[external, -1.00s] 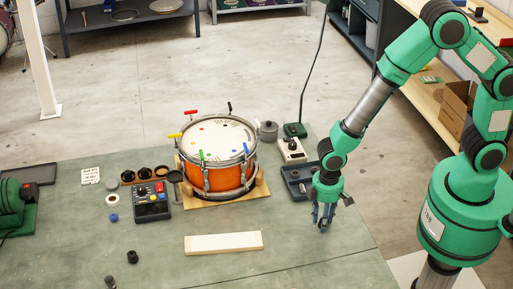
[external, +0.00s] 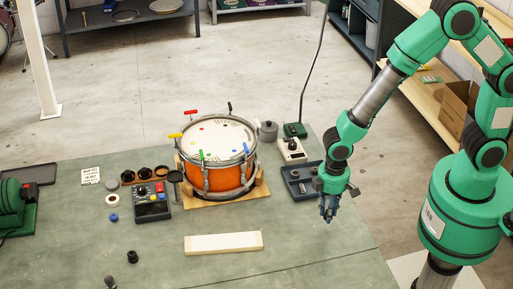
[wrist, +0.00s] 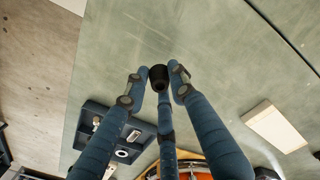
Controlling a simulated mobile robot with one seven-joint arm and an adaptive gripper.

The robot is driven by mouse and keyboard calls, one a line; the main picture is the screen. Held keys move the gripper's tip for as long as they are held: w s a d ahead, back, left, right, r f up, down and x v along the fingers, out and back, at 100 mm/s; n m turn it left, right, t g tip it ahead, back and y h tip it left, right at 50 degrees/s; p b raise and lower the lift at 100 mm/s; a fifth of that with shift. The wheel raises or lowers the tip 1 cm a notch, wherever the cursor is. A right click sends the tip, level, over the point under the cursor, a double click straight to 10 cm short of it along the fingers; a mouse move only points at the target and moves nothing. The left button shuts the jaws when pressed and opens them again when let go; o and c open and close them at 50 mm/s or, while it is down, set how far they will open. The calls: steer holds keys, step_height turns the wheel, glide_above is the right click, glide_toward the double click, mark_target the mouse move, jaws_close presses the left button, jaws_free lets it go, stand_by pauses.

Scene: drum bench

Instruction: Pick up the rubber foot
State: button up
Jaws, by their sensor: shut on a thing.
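A small black round rubber foot (wrist: 158,77) is held between the fingertips of my gripper (wrist: 159,82) in the wrist view. The three blue fingers are closed in around it. In the external view my gripper (external: 328,212) points down at the right side of the green bench, in front of the blue tray. The foot is too small and hidden there to make out, and its height above the bench is hard to tell.
The blue parts tray (external: 299,190) lies just behind my gripper. An orange drum (external: 228,178) stands left on a wooden base. A pale block (external: 223,243) lies in front of it. Two dark knobs (external: 132,257) stand at the front left. The front right bench is clear.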

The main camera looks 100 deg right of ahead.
steer(key=s+a+r+p, duration=0.1)
steer(key=s+a, duration=0.1)
steer(key=s, duration=1.2)
steer(key=shift+s+a+r, duration=0.15)
steer(key=shift+a+r, duration=0.05)
steer(key=shift+a, duration=0.05)
